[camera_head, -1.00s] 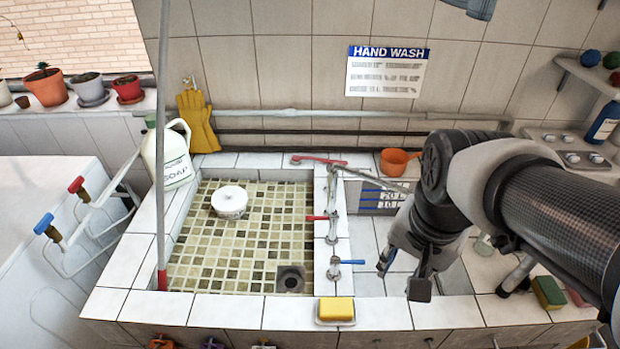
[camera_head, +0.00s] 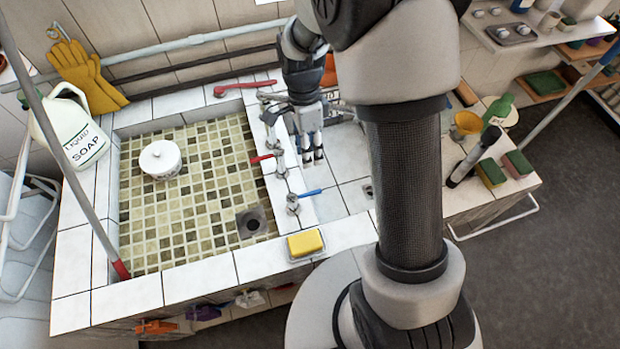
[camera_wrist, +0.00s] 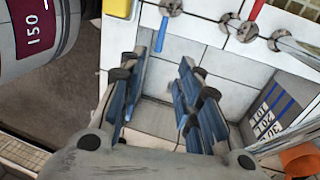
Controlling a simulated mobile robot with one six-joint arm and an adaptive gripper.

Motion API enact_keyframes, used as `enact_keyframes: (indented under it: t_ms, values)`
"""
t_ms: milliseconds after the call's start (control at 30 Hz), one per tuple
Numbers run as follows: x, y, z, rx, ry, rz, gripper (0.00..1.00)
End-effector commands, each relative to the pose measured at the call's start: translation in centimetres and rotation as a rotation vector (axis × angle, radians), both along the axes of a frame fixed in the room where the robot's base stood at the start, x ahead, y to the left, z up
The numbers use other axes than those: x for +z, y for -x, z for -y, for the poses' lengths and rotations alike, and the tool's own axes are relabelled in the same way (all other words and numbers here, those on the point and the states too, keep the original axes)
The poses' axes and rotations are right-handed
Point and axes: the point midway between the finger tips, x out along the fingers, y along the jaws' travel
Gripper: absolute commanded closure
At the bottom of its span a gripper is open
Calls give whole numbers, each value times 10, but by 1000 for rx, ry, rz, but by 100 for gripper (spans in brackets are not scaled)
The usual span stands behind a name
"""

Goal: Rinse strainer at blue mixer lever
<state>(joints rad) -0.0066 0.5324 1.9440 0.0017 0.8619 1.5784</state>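The blue mixer lever (camera_head: 311,193) sits on a metal tap body on the tiled ledge right of the mosaic basin. In the wrist view, a blue lever (camera_wrist: 160,36) lies just beyond my fingertips. My gripper (camera_head: 312,160) points down over the tiled area right of the ledge, behind the blue lever in the head view. In the wrist view my gripper (camera_wrist: 163,75) has its fingers apart with only tile between them; it is empty. I cannot clearly identify the strainer. An orange vessel (camera_head: 329,72) is mostly hidden behind my arm; part of it (camera_wrist: 300,160) shows in the wrist view.
Red levers (camera_head: 262,158) line the same ledge. A yellow sponge (camera_head: 305,243) lies on the front rim. A soap jug (camera_head: 72,130) stands at left; a yellow funnel-like item (camera_head: 467,122) is at right.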

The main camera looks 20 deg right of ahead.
Motion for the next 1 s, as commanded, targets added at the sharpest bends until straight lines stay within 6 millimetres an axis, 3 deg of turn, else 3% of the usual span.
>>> enact_keyframes:
  t_ms: [100,533,733,1000]
  values:
    - [-29,7,0,1,0,-5,68]
    - [-116,24,0,2,0,-3,68]
    - [-136,27,0,2,0,-1,68]
    - [-140,28,0,2,0,1,68]
